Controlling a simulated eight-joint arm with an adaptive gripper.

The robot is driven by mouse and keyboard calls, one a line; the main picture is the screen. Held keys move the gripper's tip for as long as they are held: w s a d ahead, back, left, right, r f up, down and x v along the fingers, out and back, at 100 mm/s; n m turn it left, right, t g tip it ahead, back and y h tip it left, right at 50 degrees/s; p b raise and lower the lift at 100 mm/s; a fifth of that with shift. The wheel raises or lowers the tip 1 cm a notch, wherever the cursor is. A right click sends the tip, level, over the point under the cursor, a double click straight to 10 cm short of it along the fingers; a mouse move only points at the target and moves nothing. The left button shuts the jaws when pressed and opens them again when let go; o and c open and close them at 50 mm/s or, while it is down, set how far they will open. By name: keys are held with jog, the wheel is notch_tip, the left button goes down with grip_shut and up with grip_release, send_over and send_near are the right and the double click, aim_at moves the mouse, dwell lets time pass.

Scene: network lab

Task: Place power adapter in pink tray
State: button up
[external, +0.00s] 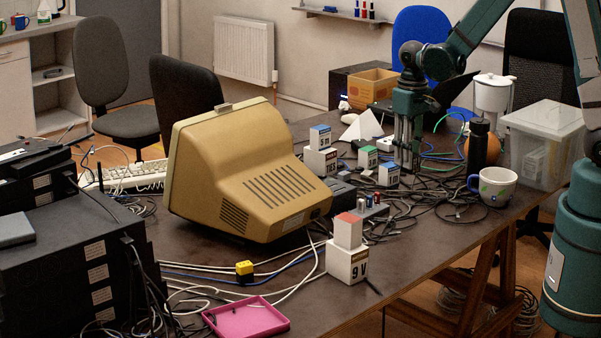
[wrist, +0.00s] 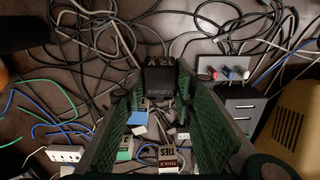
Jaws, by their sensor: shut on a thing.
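A black box-shaped power adapter (wrist: 160,82), marked VORMEX and 12V, sits between the green fingers of my gripper (wrist: 161,98) in the wrist view. My gripper is shut on it. In the external view my gripper (external: 406,160) points down over the cluttered middle-right of the table, behind the beige monitor. The adapter is hard to make out there among the dark fingers and cables. The pink tray (external: 246,319) lies at the table's front edge, far to the left of and nearer the camera than my gripper.
A beige monitor (external: 250,170) stands between my gripper and the tray. A white 9 V box (external: 347,262) with a red-topped block on it stands at the front. Loose cables, small boxes, a mug (external: 494,186) and a clear bin (external: 543,145) crowd the right side.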

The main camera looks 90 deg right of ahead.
jog(key=shift+r, duration=2.4)
jog(key=w+a+n, duration=0.3)
jog(key=w+a, duration=0.5)
jog(key=w, duration=0.2)
jog(key=w+a+r+n, duration=0.1)
jog(key=w+a+n, duration=0.2)
jog(key=w+a, duration=0.5)
jog(key=w+a+r+n, duration=0.1)
jog(key=w+a+n, duration=0.2)
jog(key=w+a, duration=0.5)
jog(key=shift+w+n, duration=0.3)
jog(key=shift+w, duration=1.85)
jog(key=w+a+n, duration=0.3)
jog(key=w+a, duration=0.1)
jog(key=a, duration=1)
jog(key=w+a+f+n, duration=0.1)
jog(key=w+a+n, duration=0.25)
jog(key=a, duration=0.95)
jog(key=w+a+n, duration=0.2)
jog(key=w+a, duration=0.3)
jog(key=a, duration=0.9)
jog(key=shift+n, duration=0.25)
jog(key=shift+s+f, duration=0.15)
jog(key=shift+f, duration=2.45)
jog(key=shift+f, duration=0.15)
jog(key=shift+f+b, duration=0.5)
jog(key=shift+f, duration=2.5)
